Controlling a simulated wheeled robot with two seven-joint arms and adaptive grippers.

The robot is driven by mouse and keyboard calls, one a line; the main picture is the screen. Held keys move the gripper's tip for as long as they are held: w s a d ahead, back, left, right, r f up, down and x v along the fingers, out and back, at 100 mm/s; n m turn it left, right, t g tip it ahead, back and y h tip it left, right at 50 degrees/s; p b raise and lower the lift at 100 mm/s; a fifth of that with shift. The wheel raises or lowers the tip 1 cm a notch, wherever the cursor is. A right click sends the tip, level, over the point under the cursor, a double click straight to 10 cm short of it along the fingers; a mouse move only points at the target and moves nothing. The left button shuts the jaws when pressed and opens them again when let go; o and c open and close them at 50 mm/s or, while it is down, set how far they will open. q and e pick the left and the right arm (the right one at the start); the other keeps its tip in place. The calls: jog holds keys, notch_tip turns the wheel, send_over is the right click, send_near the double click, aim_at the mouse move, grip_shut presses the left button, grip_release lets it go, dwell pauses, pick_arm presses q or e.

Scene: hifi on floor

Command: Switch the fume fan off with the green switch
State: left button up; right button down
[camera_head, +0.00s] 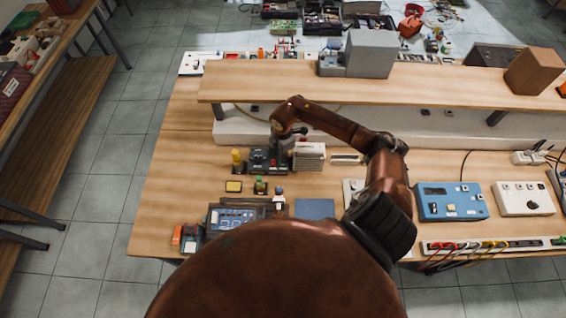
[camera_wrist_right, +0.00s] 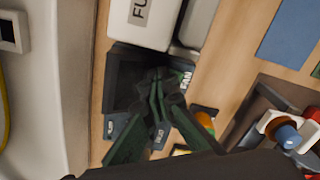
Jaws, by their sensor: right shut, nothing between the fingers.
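The fume fan (camera_head: 309,156) is a pale box with a slatted front, standing on the bench; its white, partly cut-off "FU" label shows at the top of the right wrist view (camera_wrist_right: 125,12). Left of it is a dark switch panel (camera_head: 257,166); in the right wrist view a "FAN" label (camera_wrist_right: 186,80) shows on this panel (camera_wrist_right: 118,62). My right gripper (camera_head: 284,146) is over the panel, beside the fan. In the right wrist view its dark fingers (camera_wrist_right: 157,100) are shut and empty, with their tips over the panel. They cover its middle, and I cannot make out the green switch. My left gripper is out of view.
A yellow bottle (camera_head: 237,160) stands left of the panel. A yellow sponge (camera_head: 233,186), a blue mat (camera_head: 315,208) and a display unit (camera_head: 238,217) lie nearer. A raised shelf (camera_head: 270,85) runs behind. A blue box (camera_head: 450,202) stands to the right.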

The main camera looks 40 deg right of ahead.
jog(key=shift+r+p, duration=2.8)
jog(key=shift+r, duration=0.7)
jog(key=shift+f, duration=0.1)
